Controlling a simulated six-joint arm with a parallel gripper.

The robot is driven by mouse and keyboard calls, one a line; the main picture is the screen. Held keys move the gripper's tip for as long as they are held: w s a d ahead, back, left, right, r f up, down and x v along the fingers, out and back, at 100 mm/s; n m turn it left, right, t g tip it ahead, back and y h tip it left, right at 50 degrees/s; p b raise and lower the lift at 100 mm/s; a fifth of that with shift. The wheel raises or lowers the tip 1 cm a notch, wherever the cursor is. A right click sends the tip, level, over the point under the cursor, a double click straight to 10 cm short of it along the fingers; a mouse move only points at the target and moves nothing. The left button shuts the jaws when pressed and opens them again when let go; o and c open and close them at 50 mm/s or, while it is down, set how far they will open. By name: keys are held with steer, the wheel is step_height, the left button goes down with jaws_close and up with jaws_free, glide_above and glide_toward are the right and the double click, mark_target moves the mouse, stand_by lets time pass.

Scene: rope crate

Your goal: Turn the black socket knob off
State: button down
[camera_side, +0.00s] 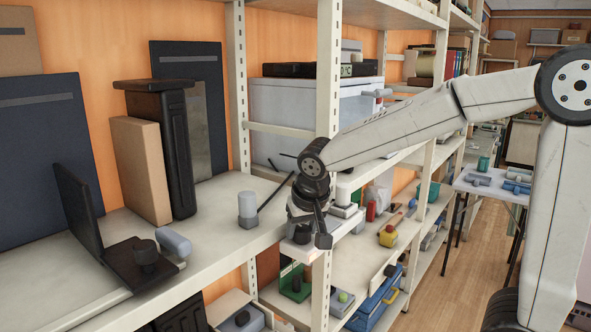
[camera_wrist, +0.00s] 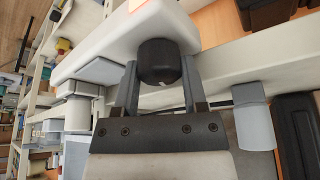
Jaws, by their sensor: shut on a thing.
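The black knob (camera_wrist: 158,60) stands out from a white rounded socket body (camera_wrist: 100,45) in the wrist view. My gripper (camera_wrist: 159,82) has one finger on each side of the knob and is shut on it. In the side view my gripper (camera_side: 308,232) points down at the shelf's front edge beside an upright post. The white socket body (camera_side: 291,251) shows under it there. The knob is mostly hidden by my gripper in that view, and its turn angle cannot be told. A small orange patch (camera_wrist: 137,4) is on the socket body.
A grey capped cylinder (camera_side: 248,209) stands on the shelf left of my gripper. A black plate with a dark knob (camera_side: 145,252) and a grey cylinder (camera_side: 174,242) are at the front left. A shelf post (camera_side: 328,80) rises close behind my wrist.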

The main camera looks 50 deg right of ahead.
steer(key=n+y, duration=0.1)
steer(key=n, duration=0.1)
steer(key=n+y, duration=0.1)
steer(key=n, duration=0.1)
steer(key=shift+n+t, duration=0.3)
steer(key=shift+n, duration=0.1)
steer(key=shift+n+y, duration=0.9)
steer(key=shift+n, duration=1.5)
steer(key=shift+c, duration=0.7)
jaws_free()
steer(key=v, duration=0.8)
steer(key=shift+w, duration=0.15)
steer(key=shift+f, duration=0.1)
